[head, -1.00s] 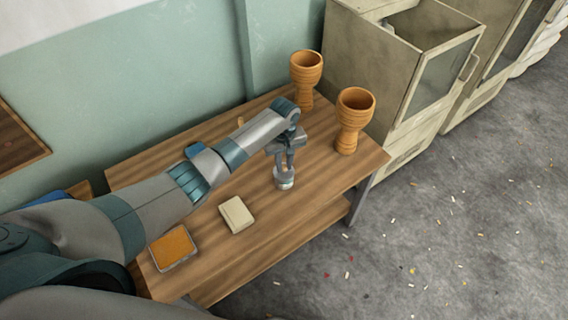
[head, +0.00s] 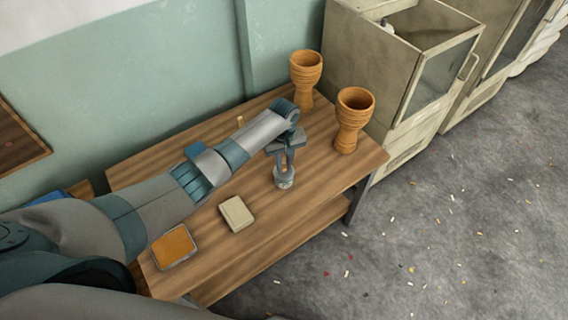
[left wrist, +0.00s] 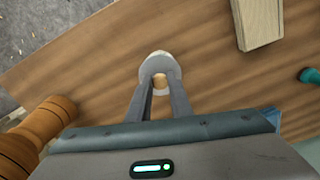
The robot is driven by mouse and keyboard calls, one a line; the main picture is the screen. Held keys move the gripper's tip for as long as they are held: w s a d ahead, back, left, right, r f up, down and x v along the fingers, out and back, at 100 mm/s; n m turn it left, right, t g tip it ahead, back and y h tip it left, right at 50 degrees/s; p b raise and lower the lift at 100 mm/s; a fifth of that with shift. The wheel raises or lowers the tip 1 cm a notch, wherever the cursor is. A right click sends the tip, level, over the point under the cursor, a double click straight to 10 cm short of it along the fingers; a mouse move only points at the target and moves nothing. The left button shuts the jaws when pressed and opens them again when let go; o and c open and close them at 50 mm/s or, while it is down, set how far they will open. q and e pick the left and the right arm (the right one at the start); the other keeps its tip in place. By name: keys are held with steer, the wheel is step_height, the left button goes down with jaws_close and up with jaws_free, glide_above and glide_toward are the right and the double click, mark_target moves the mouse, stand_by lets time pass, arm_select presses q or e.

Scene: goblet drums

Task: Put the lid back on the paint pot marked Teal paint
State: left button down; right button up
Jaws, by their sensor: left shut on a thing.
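My left gripper (head: 284,170) points down at the table's right half, its fingers shut on a small grey round thing (head: 284,183) with a pale lower edge. It also shows between the fingertips in the left wrist view (left wrist: 160,60), with a brown spot in its middle. I cannot tell whether this is the lid alone or the lid and pot together. No Teal paint lettering is readable. A small teal thing (left wrist: 310,76) stands at the right edge of the left wrist view. My right gripper is not in view.
Two orange goblet drums (head: 353,120) (head: 305,75) stand at the table's right end. A cream block (head: 236,213) and an orange-topped square (head: 173,246) lie on the wooden table (head: 270,235). A small tan thing (head: 240,121) shows behind my arm. An open-topped cabinet (head: 375,70) is beyond.

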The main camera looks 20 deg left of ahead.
arm_select(q)
steer(key=shift+p, duration=0.35)
stand_by(0.3)
stand_by(0.4)
steer(key=c, duration=1)
jaws_free()
steer(key=shift+c, duration=0.2)
steer(key=shift+r, duration=0.15)
steer(key=shift+r+p, duration=3.4)
steer(key=shift+p, duration=0.55)
jaws_close()
